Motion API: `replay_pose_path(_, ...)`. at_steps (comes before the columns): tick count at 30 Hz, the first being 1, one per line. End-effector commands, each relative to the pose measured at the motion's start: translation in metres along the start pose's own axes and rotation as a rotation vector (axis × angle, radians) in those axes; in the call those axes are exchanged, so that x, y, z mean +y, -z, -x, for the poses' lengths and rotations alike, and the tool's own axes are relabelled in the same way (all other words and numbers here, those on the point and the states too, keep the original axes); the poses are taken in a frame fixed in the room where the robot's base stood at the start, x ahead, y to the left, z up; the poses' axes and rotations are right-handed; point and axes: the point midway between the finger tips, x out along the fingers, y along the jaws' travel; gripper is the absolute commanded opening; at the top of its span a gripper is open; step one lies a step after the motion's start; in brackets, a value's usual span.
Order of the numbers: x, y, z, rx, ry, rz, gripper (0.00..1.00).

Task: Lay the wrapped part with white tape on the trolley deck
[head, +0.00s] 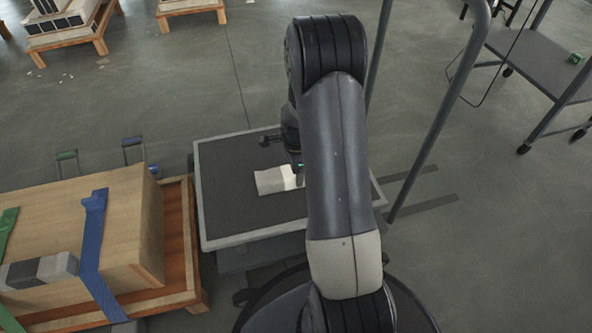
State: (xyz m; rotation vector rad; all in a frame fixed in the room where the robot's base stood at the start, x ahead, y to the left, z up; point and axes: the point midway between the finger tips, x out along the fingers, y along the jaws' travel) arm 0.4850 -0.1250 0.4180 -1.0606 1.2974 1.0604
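A pale, whitish wrapped part (272,181) is at the middle of the dark trolley deck (232,207), which has a light grey rim. A brighter white band, perhaps the white tape, shows near its right end. My gripper (297,170) is at that right end, mostly hidden behind my own arm. Its fingers cannot be made out, so I cannot tell whether they hold the part. I also cannot tell whether the part rests on the deck or is slightly above it.
A wooden crate (130,215) with a blue strap (94,235) stands on a pallet at left. Grey and dark wrapped parts (40,270) lie on it. The trolley's grey handle (440,115) rises at right. Another trolley (535,60) carries a small green object (575,58). The deck's left part is clear.

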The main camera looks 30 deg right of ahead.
Motion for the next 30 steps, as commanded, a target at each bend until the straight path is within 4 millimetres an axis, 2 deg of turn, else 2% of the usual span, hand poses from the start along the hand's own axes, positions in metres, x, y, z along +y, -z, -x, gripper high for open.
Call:
replay_pose_path(2,0.000,0.000,-0.002,0.000,0.001,0.000,0.15)
replay_pose_path(3,0.000,0.000,-0.003,0.000,0.000,0.000,0.57)
replay_pose_path(11,0.000,0.000,-0.003,0.000,0.000,0.000,0.78)
replay_pose_path(20,0.000,0.000,0.002,0.000,0.000,0.000,0.78)
replay_pose_path(23,-0.001,0.000,0.015,0.000,0.002,0.000,0.78)
replay_pose_path(30,-0.001,0.000,0.068,0.000,0.003,0.000,0.78)
